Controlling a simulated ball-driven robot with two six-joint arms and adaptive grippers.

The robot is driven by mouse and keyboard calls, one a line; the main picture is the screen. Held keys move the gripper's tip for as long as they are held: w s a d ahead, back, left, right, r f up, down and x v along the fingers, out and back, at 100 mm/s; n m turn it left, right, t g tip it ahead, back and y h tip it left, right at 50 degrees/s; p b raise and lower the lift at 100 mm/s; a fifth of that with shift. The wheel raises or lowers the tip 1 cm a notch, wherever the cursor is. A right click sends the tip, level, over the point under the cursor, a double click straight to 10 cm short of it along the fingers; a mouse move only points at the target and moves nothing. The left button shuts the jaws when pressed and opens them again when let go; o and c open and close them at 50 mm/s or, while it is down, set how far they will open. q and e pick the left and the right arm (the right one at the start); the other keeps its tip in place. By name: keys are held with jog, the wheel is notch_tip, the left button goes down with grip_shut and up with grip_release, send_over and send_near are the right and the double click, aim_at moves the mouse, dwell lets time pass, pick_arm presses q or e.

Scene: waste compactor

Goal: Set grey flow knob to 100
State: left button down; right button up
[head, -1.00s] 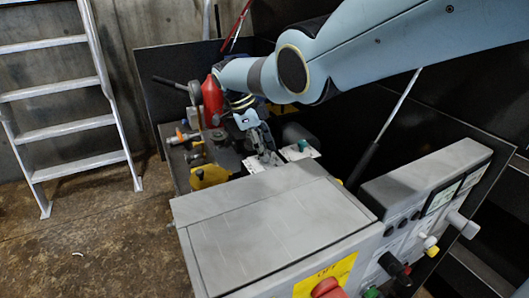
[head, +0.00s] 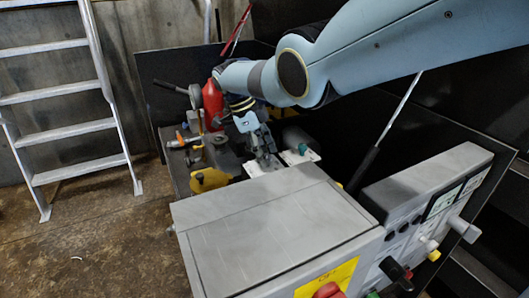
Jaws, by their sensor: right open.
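My right gripper (head: 265,158) reaches down from the right arm to the machinery behind the grey cabinet. It is open, with its fingers over a pale plate (head: 258,168). I cannot make out a grey flow knob or its scale; the gripper may hide it. A teal knob (head: 302,149) on a white plate stands just right of the gripper. A dark grey round part (head: 218,138) stands to its left. I cannot tell whether the fingers touch anything. My left gripper is not in view.
The grey cabinet (head: 270,232) fills the front. Its panel carries a red button (head: 327,290), a black handle (head: 395,272) and a yellow-collared knob (head: 431,250). A red bottle (head: 212,104) and a yellow part (head: 209,180) stand left of the gripper. A ladder (head: 62,100) leans far left.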

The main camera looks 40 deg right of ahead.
jog(key=v, duration=1.1)
jog(key=shift+r, duration=0.4)
jog(key=shift+w+a, duration=0.1)
